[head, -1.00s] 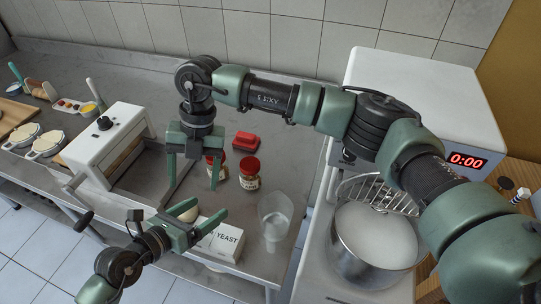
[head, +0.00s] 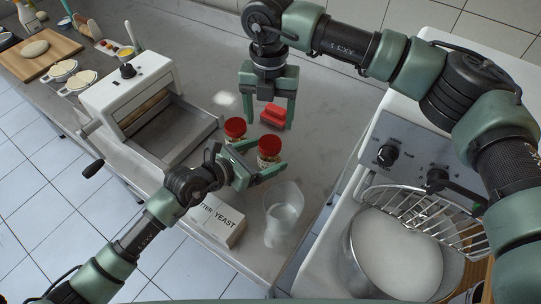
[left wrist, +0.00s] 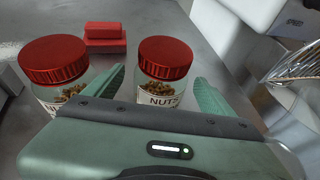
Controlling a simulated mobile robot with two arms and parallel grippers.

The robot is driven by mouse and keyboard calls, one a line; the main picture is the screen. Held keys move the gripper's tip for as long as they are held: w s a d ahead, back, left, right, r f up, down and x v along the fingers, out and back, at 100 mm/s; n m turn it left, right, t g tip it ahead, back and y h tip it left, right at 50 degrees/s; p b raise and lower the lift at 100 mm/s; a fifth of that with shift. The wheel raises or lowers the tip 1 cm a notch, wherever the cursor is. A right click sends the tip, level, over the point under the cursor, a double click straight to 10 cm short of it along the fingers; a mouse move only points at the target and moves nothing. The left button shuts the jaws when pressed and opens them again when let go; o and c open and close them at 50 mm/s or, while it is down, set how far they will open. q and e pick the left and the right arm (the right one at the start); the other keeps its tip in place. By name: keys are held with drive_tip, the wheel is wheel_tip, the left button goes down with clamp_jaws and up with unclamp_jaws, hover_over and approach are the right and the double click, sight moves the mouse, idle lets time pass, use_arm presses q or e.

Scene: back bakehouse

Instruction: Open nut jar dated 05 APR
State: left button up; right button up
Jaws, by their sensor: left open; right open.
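Two glass jars with red lids stand side by side on the steel counter in the head view: a left jar (head: 235,130) and a right jar (head: 269,148). In the left wrist view the right jar (left wrist: 164,72) has a "NUTS" label and shows between my open left fingers, apart from them as far as I can tell. The left jar (left wrist: 55,72) is outside the left finger, its label mostly hidden. I can read no date on either. My left gripper (head: 248,158) is open, low beside the jars. My right gripper (head: 267,122) is open and empty, pointing down behind them.
A red block (head: 273,114) lies behind the jars, by my right gripper. A dough roller machine (head: 130,90) is left. A mixer with a bowl (head: 352,250) is right.

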sight(270, 142)
use_arm(q)
drive_tip(key=shift+x, duration=1.45)
use_arm(e)
drive_tip(key=shift+w+d, duration=0.1)
use_arm(q)
clamp_jaws()
use_arm(e)
drive_tip(key=m, duration=0.5)
drive_tip(key=shift+m, duration=0.4)
drive_tip(key=m, duration=0.3)
drive_tip(key=shift+m, duration=0.4)
drive_tip(key=m, duration=0.3)
drive_tip(key=shift+f+m, duration=0.5)
drive_tip(key=shift+f, duration=3.55)
